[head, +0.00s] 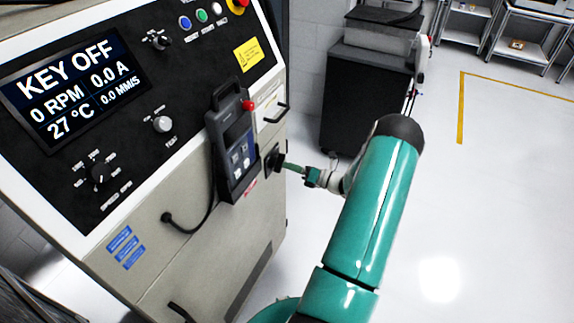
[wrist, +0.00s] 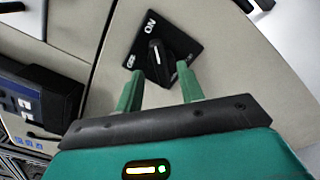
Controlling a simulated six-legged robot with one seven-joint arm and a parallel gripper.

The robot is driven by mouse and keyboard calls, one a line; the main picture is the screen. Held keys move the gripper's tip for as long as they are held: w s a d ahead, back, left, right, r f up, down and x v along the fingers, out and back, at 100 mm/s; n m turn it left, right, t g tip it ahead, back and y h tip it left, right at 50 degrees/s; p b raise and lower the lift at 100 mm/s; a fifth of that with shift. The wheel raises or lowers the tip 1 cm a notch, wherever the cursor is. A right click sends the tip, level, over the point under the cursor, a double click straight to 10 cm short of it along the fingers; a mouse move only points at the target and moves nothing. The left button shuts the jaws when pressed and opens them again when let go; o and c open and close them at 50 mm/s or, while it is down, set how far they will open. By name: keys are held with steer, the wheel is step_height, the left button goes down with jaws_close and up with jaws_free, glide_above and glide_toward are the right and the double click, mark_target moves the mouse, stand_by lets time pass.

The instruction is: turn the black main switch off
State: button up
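The black main switch (wrist: 153,67) is a square plate with a rotary knob (wrist: 156,50) on the cabinet's side face. In the wrist view the knob's white line points roughly up toward the ON label, and another label lies at the plate's left corner. My gripper (wrist: 160,71) is open, its two green fingers apart at the lower edge of the plate, with the knob ahead between them. Contact cannot be told. In the head view the switch (head: 271,157) is small, with my gripper (head: 290,168) just right of it.
A handheld pendant (head: 232,140) with a red button hangs left of the switch, its cable (head: 205,213) looping below. The display (head: 72,88) reads KEY OFF. A black cart (head: 365,100) stands behind. Floor to the right is clear.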

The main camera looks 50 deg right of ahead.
mark_target(278, 163)
steer(key=shift+x, duration=1.15)
steer(key=shift+c, duration=0.5)
jaws_close()
steer(key=shift+n, duration=0.5)
steer(key=n, duration=1.6)
steer(key=shift+s+a+n, duration=0.1)
steer(key=shift+a+n, duration=0.15)
steer(key=shift+n, duration=0.15)
